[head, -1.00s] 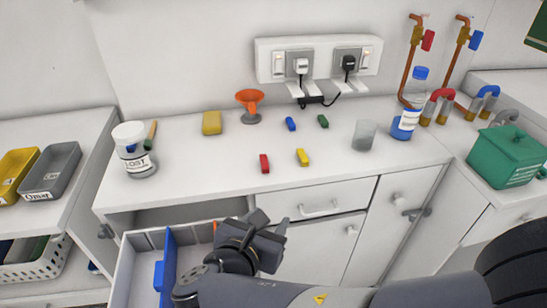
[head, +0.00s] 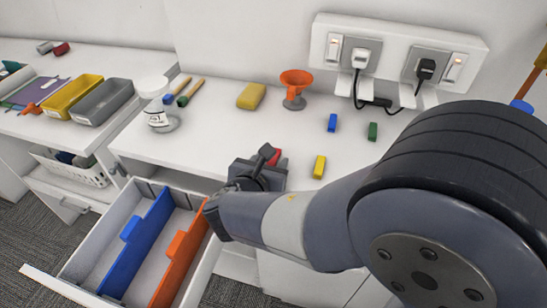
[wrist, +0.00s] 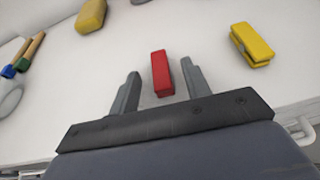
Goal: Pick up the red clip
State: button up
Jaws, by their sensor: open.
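In the head view only part of the red clip (head: 276,155) shows behind my gripper. My gripper (wrist: 160,76) is open, with a gap on the left side of the clip. It also shows in the head view (head: 268,163), low over the counter's front edge.
A yellow clip (wrist: 252,43) lies to the right. Blue (head: 332,123) and green (head: 373,131) clips, a yellow block (head: 251,96) and an orange funnel (head: 295,85) stand farther back. An open drawer (head: 97,238) with blue and orange dividers juts out below the counter.

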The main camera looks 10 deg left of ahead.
grip_shut()
dwell(0.5)
